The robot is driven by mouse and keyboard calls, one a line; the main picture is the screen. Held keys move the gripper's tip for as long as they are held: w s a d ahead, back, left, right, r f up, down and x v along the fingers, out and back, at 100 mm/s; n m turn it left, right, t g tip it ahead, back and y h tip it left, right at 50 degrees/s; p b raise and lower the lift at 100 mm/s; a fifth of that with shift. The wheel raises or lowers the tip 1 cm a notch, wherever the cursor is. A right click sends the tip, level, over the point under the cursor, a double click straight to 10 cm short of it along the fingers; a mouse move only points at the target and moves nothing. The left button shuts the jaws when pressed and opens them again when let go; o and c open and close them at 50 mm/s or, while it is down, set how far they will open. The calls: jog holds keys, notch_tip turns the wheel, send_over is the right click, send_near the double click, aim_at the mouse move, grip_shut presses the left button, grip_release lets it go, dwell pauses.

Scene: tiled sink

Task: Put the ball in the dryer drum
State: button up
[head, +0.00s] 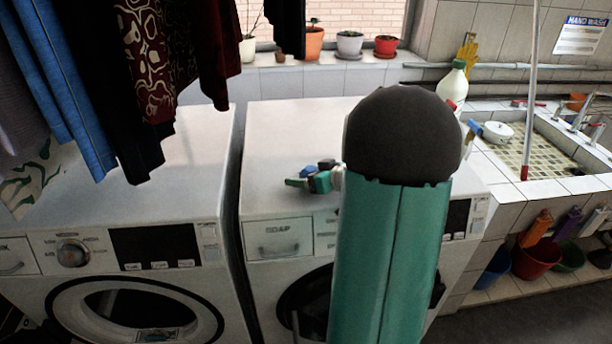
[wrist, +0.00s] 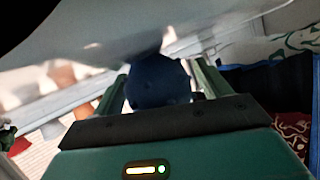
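A dark blue ball (wrist: 158,82) with small bumps sits between the fingers of my gripper (wrist: 160,86) in the wrist view. The fingers appear closed on its sides. In the head view my arm hides most of the space beyond it, and I cannot make out the ball there with certainty. Two white front-loading machines stand side by side. The left one (head: 178,165) has a round front with a dark centre (head: 135,305); I cannot tell if its door is open. The right one (head: 290,135) has a drawer marked SOAP, and my arm partly covers its round front.
Clothes (head: 150,70) hang above the left machine. Small green and blue items (head: 318,180) show beside my arm over the right machine. A white bottle (head: 453,82) and a tiled sink (head: 525,145) are at right. Potted plants (head: 350,43) line the sill.

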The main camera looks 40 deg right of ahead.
jog(key=v, duration=1.3)
jog(key=shift+s+r, duration=0.1)
jog(key=shift+s, duration=0.35)
jog(key=w+a+r+n+g+y, duration=0.1)
jog(key=a+g+y, duration=0.15)
jog(key=a, duration=0.65)
jog(key=w+a+r+g+y, duration=0.1)
jog(key=a+g, duration=0.2)
jog(key=a, duration=0.7)
jog(key=s+a+r+g+h, duration=0.1)
jog(key=s+a+h, duration=0.2)
jog(key=a, duration=0.4)
jog(key=s+a+r+m+g+h, duration=0.1)
jog(key=s+a+h, duration=0.2)
jog(key=a, duration=0.4)
jog(key=shift+s+a, duration=0.2)
jog(key=shift+s, duration=0.65)
jog(key=shift+o, duration=0.4)
jog(key=shift+s+a+r+h, duration=0.1)
jog(key=shift+r+h, duration=0.15)
